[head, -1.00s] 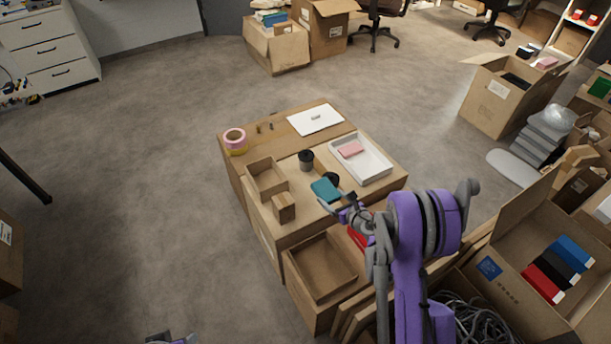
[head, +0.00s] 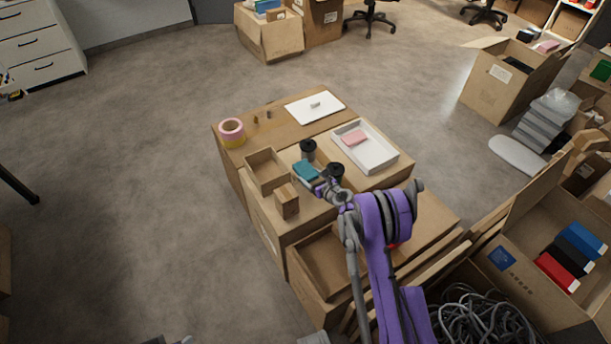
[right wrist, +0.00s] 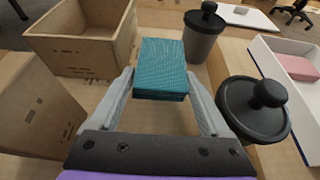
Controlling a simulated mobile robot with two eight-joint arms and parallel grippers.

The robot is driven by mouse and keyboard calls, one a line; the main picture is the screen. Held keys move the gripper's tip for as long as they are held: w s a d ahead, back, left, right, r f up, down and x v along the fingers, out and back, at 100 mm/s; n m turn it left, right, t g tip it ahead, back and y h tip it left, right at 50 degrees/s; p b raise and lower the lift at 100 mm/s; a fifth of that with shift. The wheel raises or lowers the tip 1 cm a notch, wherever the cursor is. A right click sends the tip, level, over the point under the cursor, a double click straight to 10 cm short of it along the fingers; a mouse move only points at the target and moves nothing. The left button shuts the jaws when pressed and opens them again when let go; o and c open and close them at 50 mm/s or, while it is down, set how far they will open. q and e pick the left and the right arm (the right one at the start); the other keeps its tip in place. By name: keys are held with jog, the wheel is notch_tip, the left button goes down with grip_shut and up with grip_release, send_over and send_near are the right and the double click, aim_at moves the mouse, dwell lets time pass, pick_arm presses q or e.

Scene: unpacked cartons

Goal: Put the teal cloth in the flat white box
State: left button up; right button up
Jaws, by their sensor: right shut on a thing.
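The teal cloth (head: 304,171), a folded block, is between the fingertips of my right gripper (head: 316,184), which is shut on it. In the right wrist view the teal cloth (right wrist: 161,68) sits at the fingertips, above the carton top. Whether it touches the carton is unclear. The flat white box (head: 379,158) is open on the carton, to the right of my right gripper, with a pink folded item (head: 354,138) inside. Its wall and floor also show at the right of the right wrist view (right wrist: 268,78). Only a grey sliver at the head view's bottom edge may be my left gripper.
Two dark lidded cups (head: 308,152) (head: 337,171) stand close to my right gripper, one on the way to the white box. An open cardboard box (head: 266,171) and a small carton (head: 287,202) stand left. A pink-yellow tape roll (head: 231,132) and white board (head: 315,106) lie behind.

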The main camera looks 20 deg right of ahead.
aim_at(306, 170)
jog(key=w, duration=0.4)
jog(key=shift+a, duration=0.3)
jog(key=shift+w+f, duration=0.15)
jog(key=shift+f+b, duration=0.4)
jog(key=shift+f, duration=1.25)
jog(key=shift+f, duration=0.2)
jog(key=o, duration=1.2)
jog(key=shift+c, duration=0.2)
jog(key=shift+r, duration=0.1)
jog(key=shift+r, duration=0.1)
